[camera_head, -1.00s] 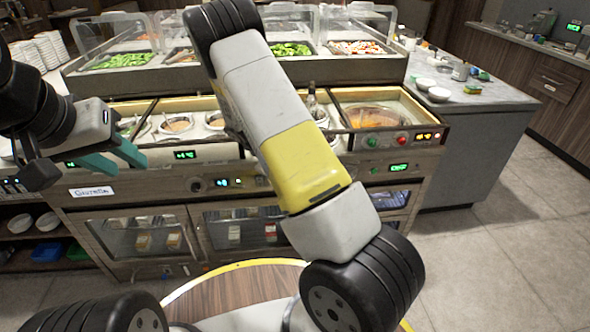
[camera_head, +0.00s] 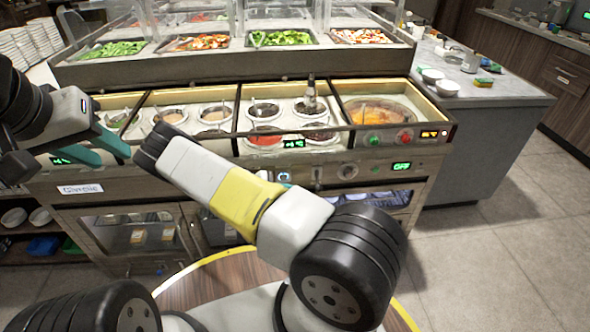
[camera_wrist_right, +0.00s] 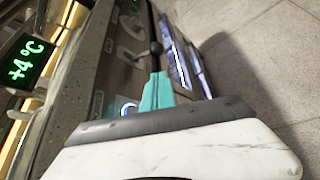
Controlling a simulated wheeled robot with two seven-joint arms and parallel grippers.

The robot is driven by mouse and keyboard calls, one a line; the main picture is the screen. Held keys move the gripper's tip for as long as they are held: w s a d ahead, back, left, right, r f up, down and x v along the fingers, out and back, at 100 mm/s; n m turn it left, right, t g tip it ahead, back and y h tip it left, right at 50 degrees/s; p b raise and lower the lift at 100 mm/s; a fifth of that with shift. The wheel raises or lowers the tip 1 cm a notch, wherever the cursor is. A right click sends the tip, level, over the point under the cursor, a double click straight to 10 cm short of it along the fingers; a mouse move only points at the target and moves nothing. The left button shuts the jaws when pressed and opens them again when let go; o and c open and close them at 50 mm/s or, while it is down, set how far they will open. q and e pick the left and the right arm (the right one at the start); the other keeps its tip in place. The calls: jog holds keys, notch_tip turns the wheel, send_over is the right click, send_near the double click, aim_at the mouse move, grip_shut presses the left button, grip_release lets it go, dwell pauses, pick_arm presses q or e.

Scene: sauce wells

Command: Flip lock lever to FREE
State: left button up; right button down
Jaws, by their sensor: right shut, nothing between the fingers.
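In the right wrist view the lock lever (camera_wrist_right: 155,48) shows as a short lever with a dark round end on the counter's front panel. The teal fingers of my right gripper (camera_wrist_right: 157,78) are shut and empty, with their tips right by the lever's dark end; I cannot tell whether they touch. In the head view my right gripper is hidden behind its own arm, and the lever's plate (camera_head: 317,174) is small, its setting unreadable. My left gripper (camera_head: 112,158) is open and empty at the left, in front of the counter.
A blue-lit ring button (camera_head: 284,176) and a round knob (camera_head: 347,170) flank the lever plate. Sauce wells (camera_head: 214,113) sit above the panel, with a soup well (camera_head: 380,111) at right. A +4°C display (camera_wrist_right: 25,60) is near the gripper. The floor at right is clear.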

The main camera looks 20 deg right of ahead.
aim_at(319, 184)
jog(key=x, duration=1)
jog(key=shift+s+r, duration=0.15)
dwell(0.4)
jog(key=shift+n+g, duration=0.4)
jog(key=shift+n, duration=0.1)
jog(key=shift+s+a+r, duration=0.1)
jog(key=shift+s+r, duration=0.1)
jog(key=shift+r, duration=0.5)
jog(key=shift+s+r, duration=0.15)
jog(key=shift+r, duration=0.6)
jog(key=shift+s+a+r, duration=0.1)
jog(key=shift+s+r, duration=0.1)
jog(key=shift+r, duration=0.85)
jog(key=shift+w+d+r, duration=0.15)
jog(key=shift+r, duration=0.15)
